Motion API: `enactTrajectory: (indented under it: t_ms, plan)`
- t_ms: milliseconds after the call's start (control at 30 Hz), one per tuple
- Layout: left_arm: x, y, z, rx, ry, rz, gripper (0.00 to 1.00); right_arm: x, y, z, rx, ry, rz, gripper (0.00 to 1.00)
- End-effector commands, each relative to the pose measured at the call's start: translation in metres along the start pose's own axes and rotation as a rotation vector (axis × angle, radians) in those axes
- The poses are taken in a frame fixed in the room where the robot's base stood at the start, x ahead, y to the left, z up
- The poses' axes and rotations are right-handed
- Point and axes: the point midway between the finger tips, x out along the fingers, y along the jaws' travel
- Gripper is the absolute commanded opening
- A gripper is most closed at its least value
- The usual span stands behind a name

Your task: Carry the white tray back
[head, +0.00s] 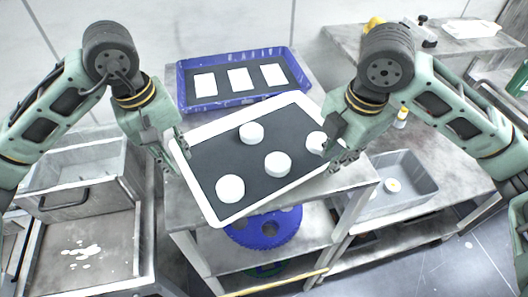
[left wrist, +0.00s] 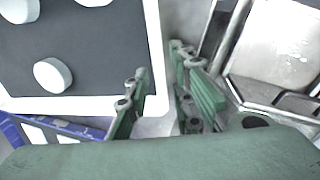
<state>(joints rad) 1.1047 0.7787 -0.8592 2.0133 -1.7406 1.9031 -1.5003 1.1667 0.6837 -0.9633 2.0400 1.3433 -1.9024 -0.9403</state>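The white tray (head: 291,184) has a dark grey lining and holds several white round discs, such as one at the front left (head: 230,188). It lies at an angle over the grey cart top, its front left corner past the edge; I cannot tell whether it touches the top. In the left wrist view the tray's white rim (left wrist: 153,35) runs between the fingers of my left gripper (left wrist: 163,72), which are apart with a gap visible. My left gripper (head: 172,160) is at the tray's left edge. My right gripper (head: 338,158) is at its right edge, fingers partly hidden.
A blue tray (head: 182,88) with white rectangular pieces stands just behind the white tray. A grey bin (head: 418,178) is at right, a metal sink (head: 70,195) at left. Blue discs (head: 265,232) lie on the cart's lower shelf.

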Motion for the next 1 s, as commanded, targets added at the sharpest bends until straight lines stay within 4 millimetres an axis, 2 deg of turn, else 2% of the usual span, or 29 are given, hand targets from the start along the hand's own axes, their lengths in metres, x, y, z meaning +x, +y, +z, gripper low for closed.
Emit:
enactTrajectory:
  t_ms: [267,367,467,800,1000]
  plan:
    - [-0.001,0.000,0.000,0.000,0.000,0.000,0.23,0.000,0.000,0.000,0.000,0.000,-0.001,0.23]
    - [-0.007,0.001,-0.001,-0.001,0.002,0.002,0.23,0.000,0.000,0.000,0.000,0.000,-0.001,0.23]
    - [-0.022,0.001,-0.001,0.000,0.003,0.003,0.23,0.000,0.000,0.000,0.000,0.000,-0.001,0.23]
    - [-0.092,0.000,-0.001,-0.001,0.006,0.003,0.23,0.000,0.000,0.000,0.000,0.000,-0.001,0.23]
    - [-0.114,0.000,-0.001,-0.001,0.003,0.000,0.23,0.000,0.000,0.000,0.000,0.000,-0.001,0.23]
